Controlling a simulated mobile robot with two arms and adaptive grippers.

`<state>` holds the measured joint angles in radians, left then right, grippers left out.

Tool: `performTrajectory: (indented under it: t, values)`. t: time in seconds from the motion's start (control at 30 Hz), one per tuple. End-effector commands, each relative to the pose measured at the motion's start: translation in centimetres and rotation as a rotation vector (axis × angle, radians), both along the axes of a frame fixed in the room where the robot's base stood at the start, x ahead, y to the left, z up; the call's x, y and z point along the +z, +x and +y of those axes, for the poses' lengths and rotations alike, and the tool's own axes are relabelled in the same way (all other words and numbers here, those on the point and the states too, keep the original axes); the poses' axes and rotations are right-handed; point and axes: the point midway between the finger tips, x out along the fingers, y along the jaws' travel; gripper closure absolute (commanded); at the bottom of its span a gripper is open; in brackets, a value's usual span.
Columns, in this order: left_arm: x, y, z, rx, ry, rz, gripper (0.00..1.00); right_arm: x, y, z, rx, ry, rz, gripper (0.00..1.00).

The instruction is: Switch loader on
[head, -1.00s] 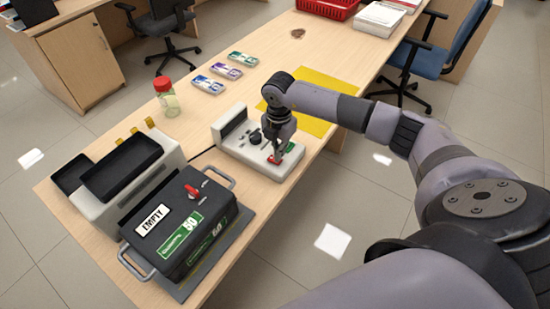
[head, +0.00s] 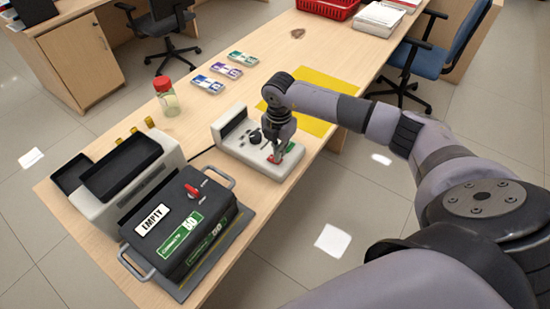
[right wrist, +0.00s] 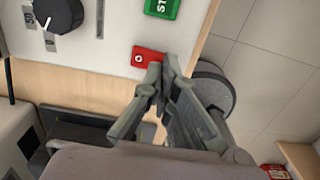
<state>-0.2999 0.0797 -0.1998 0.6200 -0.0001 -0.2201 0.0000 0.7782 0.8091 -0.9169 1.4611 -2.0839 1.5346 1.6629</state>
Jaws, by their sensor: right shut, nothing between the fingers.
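A white control box (head: 228,147) with a black knob stands on the counter. In the right wrist view its panel (right wrist: 110,55) carries the black knob (right wrist: 58,14), a green button (right wrist: 162,8) with partly cut-off lettering and a red button (right wrist: 146,56) marked 0. My right gripper (head: 276,158) is shut and empty, pointing down at the front right end of the box. In the right wrist view its fingertips (right wrist: 161,68) are at the right edge of the red button; I cannot tell whether they touch it. My left gripper is not in view.
A black case (head: 182,222) labelled EMPTY, with a red knob, lies at the front left. Beside it stands a pale machine with black trays (head: 124,166). A red-lidded jar (head: 168,98), several small cards and a yellow sheet (head: 318,82) are farther back.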

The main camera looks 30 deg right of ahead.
Motion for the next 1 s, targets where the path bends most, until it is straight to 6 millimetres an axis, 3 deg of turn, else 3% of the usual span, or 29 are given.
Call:
performTrajectory:
  t: [1.0]
  values:
    - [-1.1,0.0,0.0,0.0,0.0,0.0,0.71,-1.6,0.0,0.0,0.001,0.0,0.001,1.0]
